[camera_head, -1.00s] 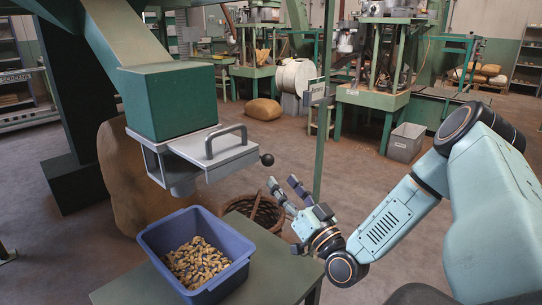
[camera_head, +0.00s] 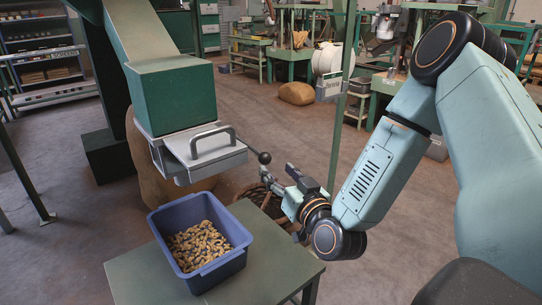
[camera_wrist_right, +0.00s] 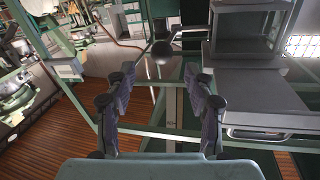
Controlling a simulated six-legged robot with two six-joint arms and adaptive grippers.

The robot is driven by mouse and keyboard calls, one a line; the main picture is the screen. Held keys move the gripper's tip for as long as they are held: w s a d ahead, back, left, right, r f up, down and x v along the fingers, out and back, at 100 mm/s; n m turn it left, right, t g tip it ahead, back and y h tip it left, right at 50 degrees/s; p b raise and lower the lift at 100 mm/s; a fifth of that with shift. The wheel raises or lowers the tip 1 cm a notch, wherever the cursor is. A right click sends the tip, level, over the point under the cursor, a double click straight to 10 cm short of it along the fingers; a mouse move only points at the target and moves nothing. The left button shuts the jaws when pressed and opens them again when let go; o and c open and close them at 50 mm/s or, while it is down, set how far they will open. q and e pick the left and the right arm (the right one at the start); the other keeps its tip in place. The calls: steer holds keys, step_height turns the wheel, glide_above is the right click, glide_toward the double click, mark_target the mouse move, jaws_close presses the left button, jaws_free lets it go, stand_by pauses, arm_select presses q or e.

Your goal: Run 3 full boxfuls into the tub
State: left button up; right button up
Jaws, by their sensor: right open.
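A green hopper box (camera_head: 172,95) hangs from a slanted chute. Under it is a grey metal outlet (camera_head: 205,152) with a handle and a lever ending in a dark ball knob (camera_head: 264,158). The knob also shows in the right wrist view (camera_wrist_right: 162,50). A blue tub (camera_head: 213,272) holding brown nuts (camera_head: 197,246) stands on a green table below the outlet. My right gripper (camera_head: 279,175) is just right of and below the knob, open and empty. In the right wrist view its fingers are spread, with the knob ahead and above between them. My left gripper is not in view.
The green table top (camera_head: 273,248) is bare right of the tub. A wicker basket (camera_head: 253,194) stands behind it, partly hidden by my right gripper. A large brown sack (camera_head: 150,175) is behind the outlet. A thin green post (camera_head: 338,110) rises behind my right arm.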

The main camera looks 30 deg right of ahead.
mark_target(267, 163)
steer(key=shift+w+f, duration=0.1)
steer(key=shift+w, duration=0.35)
steer(key=w, duration=0.2)
steer(key=w+b, duration=0.1)
steer(key=w, duration=0.1)
steer(key=w+b, duration=0.1)
steer(key=w, duration=0.1)
steer(key=shift+d+f, duration=0.1)
steer(key=shift+d, duration=0.2)
steer(key=shift+w+d+b, duration=0.15)
steer(key=shift+w+b, duration=0.2)
steer(key=shift+w, duration=0.2)
steer(key=shift+c, duration=0.6)
jaws_close()
